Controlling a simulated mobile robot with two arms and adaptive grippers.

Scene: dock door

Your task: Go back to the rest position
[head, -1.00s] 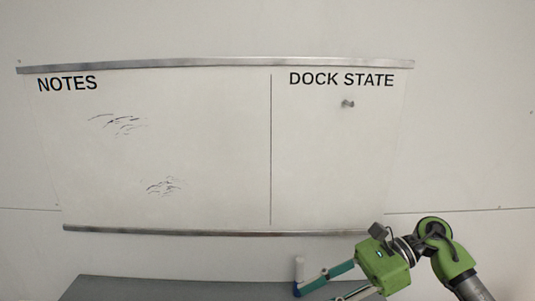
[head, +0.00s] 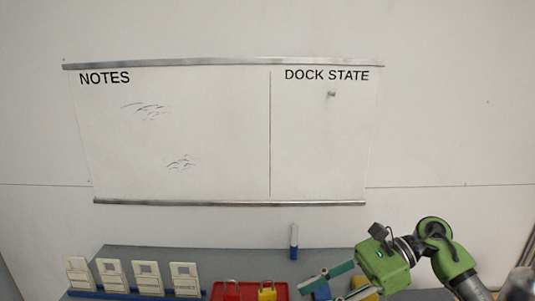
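My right gripper (head: 318,294) is in the lower right of the head view, its arm coming in from the right. Its two teal fingers are spread apart with no object held between them. The lower finger is partly cut off by the picture's bottom edge. My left gripper is not in view. A white and blue marker (head: 294,242) stands upright at the back of the grey bench, beyond the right gripper and apart from it.
The grey bench (head: 220,262) holds white tags (head: 147,276) in a blue rack (head: 108,294), and a red tray (head: 282,288) with a red padlock (head: 231,291) and a yellow padlock (head: 267,292). Blue and yellow items sit near my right gripper. A whiteboard (head: 210,125) hangs behind.

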